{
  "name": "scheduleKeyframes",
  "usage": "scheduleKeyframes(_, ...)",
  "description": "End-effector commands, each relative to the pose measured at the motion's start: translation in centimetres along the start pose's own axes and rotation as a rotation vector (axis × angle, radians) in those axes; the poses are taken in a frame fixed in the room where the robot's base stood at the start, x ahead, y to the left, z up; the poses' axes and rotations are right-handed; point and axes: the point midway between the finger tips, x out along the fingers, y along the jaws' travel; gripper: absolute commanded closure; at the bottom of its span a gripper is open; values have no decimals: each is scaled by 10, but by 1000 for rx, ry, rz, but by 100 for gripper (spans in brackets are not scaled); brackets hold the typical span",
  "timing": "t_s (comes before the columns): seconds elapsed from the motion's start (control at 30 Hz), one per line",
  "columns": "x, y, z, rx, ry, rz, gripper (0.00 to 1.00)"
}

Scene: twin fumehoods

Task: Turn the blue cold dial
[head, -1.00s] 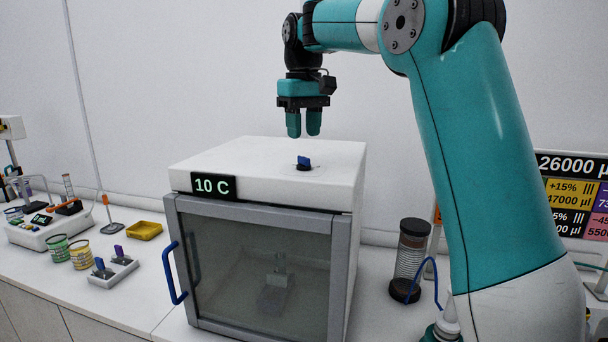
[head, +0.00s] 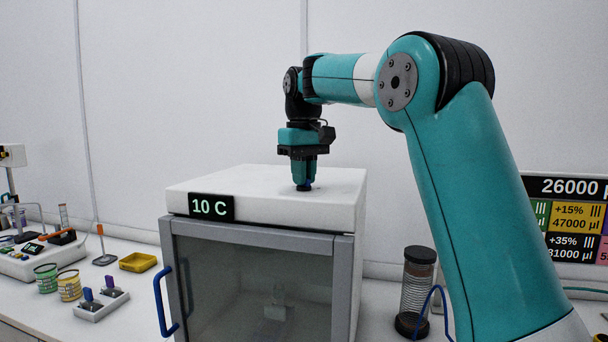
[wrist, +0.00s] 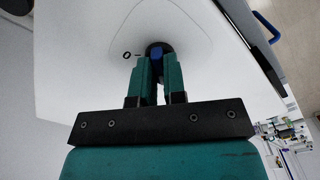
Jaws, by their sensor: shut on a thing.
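The blue cold dial (wrist: 158,54) sits on a dark round base on top of the white cold box (head: 262,187). A curved line and a small "0" mark are printed on the lid around it in the wrist view. My gripper (head: 304,180) points straight down over the box top and is shut on the dial; its fingertips also show in the wrist view (wrist: 157,68). The box display (head: 211,207) reads 10 C.
The box has a glass door with a blue handle (head: 165,302). To its left on the bench are a yellow tray (head: 138,262), green and yellow baskets and a small rack (head: 101,304). A dark-capped coil column (head: 417,290) stands at the right.

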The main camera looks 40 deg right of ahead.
Motion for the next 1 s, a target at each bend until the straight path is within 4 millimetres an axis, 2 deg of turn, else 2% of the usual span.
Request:
scheduleKeyframes(0.27,0,0,0,42,0,0,100)
scheduleKeyframes(0.47,0,0,0,152,-1,0,100)
scheduleKeyframes(1.0,0,0,0,650,0,1,100)
